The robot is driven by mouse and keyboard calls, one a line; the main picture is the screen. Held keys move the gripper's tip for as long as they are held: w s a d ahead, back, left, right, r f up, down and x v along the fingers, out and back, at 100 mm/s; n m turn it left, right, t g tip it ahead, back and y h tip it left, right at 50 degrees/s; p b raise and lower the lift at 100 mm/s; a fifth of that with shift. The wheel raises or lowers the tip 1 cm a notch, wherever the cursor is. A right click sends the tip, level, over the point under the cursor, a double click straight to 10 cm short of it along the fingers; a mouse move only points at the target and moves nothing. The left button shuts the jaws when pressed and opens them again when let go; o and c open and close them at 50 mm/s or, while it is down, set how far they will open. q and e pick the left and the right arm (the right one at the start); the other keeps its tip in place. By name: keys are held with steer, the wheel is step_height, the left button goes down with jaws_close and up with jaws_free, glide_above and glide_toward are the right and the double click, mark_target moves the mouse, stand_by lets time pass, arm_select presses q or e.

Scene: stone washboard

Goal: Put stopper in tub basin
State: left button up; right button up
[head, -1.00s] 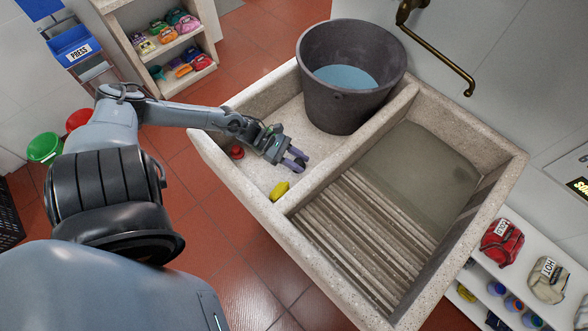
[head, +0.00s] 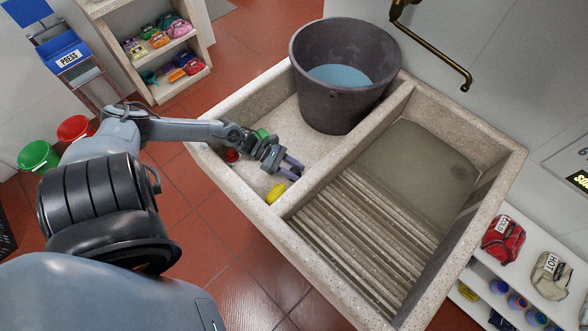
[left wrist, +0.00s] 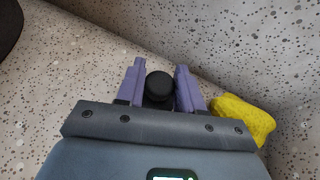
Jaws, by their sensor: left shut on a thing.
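My left gripper (head: 291,169) is low in the left compartment of the stone tub, beside the dividing wall. In the left wrist view, its purple fingers (left wrist: 160,88) are shut on a round black stopper (left wrist: 159,86). The stopper is hidden in the head view. My right gripper is not in view.
A yellow sponge-like item (head: 276,193) lies just beside the gripper, also in the left wrist view (left wrist: 242,118). A red object (head: 232,155) lies to its left. A large dark bucket (head: 340,105) of water stands behind. The dividing wall (head: 372,136) separates the compartments. A brass spout (head: 440,52) overhangs.

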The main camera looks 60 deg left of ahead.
mark_target(295, 170)
arm_select(q)
steer(key=o, duration=1)
steer(key=shift+s+a+r+p, duration=0.1)
steer(key=shift+r+p, duration=0.15)
steer(key=shift+p, duration=0.15)
steer(key=shift+p+v, duration=0.45)
steer(key=shift+v, duration=2.15)
steer(key=shift+f, duration=0.1)
